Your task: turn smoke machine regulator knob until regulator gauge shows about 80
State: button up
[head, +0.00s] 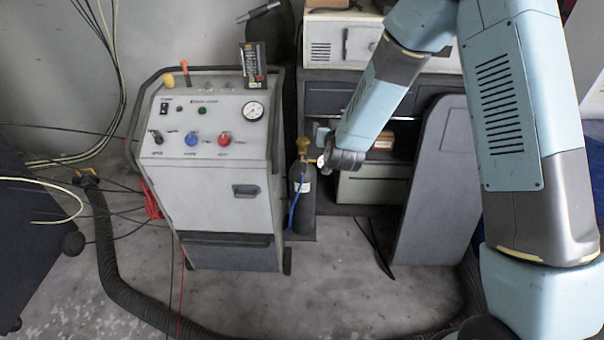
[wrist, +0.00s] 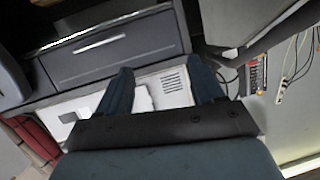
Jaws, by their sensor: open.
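The grey smoke machine (head: 215,200) stands left of my arm in the head view. Its sloped panel has a blue knob (head: 191,138), a red knob (head: 224,139) and a round white gauge (head: 254,110). A dark gas bottle (head: 301,200) beside it carries a brass regulator (head: 303,147), with what looks like a small dial (head: 321,161) on its right. I cannot read either dial. The end of my arm is just right of the regulator, and it hides part of what is behind. In the wrist view my gripper (wrist: 163,86) is open with nothing between its fingers.
A dark drawer cabinet (head: 330,98) stands behind, with a pale vented box (head: 330,45) on top. A grey panel (head: 437,185) leans at the right. A black hose (head: 115,270) and cables lie on the floor. Some bare floor shows in front of the machine.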

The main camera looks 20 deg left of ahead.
jog(key=s+a+f+t, duration=0.1)
jog(key=s+a+f, duration=0.1)
jog(key=f, duration=0.3)
jog(key=s+a+f+t, duration=0.1)
jog(key=s+a+f, duration=0.2)
jog(key=f, duration=0.3)
jog(key=t+h, duration=0.1)
jog(key=t, duration=0.1)
send_near(302, 172)
jog(key=x, duration=0.9)
jog(key=shift+w+a, duration=0.1)
jog(key=shift+w, duration=0.2)
jog(key=c, duration=1)
jog(key=shift+m, duration=0.3)
jog(key=shift+c, duration=0.3)
